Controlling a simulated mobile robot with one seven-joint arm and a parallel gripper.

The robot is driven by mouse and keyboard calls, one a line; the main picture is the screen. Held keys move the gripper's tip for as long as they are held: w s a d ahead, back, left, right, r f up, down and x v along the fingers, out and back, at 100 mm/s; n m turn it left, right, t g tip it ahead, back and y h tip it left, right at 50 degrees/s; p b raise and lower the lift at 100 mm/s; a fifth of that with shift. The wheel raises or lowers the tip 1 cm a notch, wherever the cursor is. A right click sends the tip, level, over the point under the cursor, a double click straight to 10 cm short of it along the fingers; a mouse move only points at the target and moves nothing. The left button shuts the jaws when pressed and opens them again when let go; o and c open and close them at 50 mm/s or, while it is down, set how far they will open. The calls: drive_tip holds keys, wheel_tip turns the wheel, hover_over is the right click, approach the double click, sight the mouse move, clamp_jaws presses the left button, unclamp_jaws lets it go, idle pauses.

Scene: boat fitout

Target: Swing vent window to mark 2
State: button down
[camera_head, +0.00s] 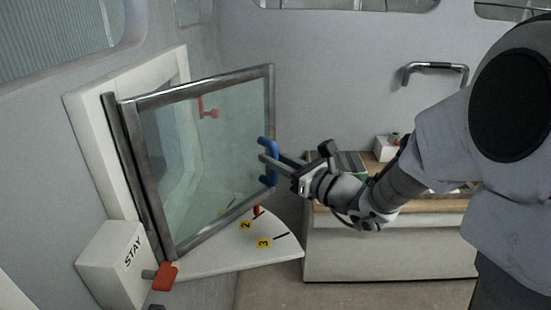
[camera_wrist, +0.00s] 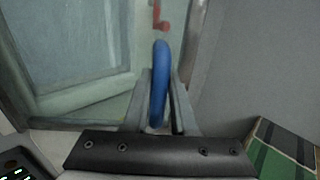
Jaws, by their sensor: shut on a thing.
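The vent window (camera_head: 205,140) is a glass pane in a grey metal frame, swung out from its white wall frame on the left. Its blue handle (camera_head: 273,150) is on the free edge. My gripper (camera_head: 268,165) is shut on this handle; in the wrist view the blue handle (camera_wrist: 160,85) stands between the two fingers. Below the window is a white quadrant plate (camera_head: 230,258) with yellow labels 2 (camera_head: 245,225) and 3 (camera_head: 264,243). A red pointer (camera_head: 257,210) is at the plate close to the mark by label 2; the exact alignment is too small to tell.
A white box marked STAY (camera_head: 118,262) with a red lever (camera_head: 165,276) is by the hinge side. A red latch (camera_head: 208,110) shows through the glass. A bench (camera_head: 390,245) with a green striped item (camera_head: 352,163) is at right. A grab rail (camera_head: 435,67) is on the wall.

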drive_tip(key=c, duration=0.7)
unclamp_jaws()
drive_tip(key=shift+c, duration=0.2)
drive_tip(key=v, duration=1.7)
drive_tip(key=shift+s+d, duration=0.15)
drive_tip(key=shift+s, duration=0.1)
